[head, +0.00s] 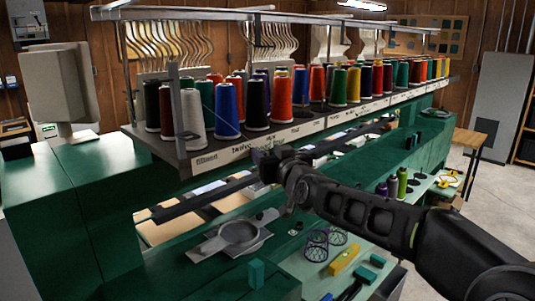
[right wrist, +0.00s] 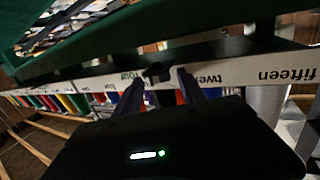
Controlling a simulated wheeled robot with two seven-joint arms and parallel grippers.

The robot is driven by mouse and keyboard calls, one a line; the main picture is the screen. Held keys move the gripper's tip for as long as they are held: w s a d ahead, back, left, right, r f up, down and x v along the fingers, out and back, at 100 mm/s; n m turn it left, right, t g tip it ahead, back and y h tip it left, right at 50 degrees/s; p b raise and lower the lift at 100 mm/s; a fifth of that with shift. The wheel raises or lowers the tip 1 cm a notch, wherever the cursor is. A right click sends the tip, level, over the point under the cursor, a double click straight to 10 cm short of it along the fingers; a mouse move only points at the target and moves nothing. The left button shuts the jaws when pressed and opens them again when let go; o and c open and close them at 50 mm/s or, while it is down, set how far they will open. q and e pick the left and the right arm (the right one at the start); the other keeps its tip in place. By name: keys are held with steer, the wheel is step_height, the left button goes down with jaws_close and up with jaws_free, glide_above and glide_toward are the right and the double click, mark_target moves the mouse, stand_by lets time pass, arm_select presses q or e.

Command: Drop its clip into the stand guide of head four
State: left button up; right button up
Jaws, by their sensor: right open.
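My right gripper (head: 265,158) is at the front edge of the thread stand (head: 185,157), by the labels. In the right wrist view its two fingers (right wrist: 159,80) are apart, close to the white label strip (right wrist: 225,75). A small dark piece (right wrist: 157,72), possibly the clip, shows at the strip between the fingertips, next to the label "four" (right wrist: 128,76). I cannot tell whether it touches a finger or how it sits in the guide. In the head view the gripper hides this spot. My left gripper is not in view.
Several thread cones (head: 227,108) stand on the rack above the strip. Below are a long dark bar (head: 190,206) and a grey hoop frame (head: 238,235).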

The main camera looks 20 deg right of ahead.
steer(key=shift+s+a, duration=0.1)
steer(key=shift+s+b, duration=0.3)
steer(key=shift+b, duration=0.05)
steer(key=s+b, duration=0.3)
steer(key=s, duration=0.4)
steer(key=shift+a+r, duration=0.2)
steer(key=shift+f, duration=0.1)
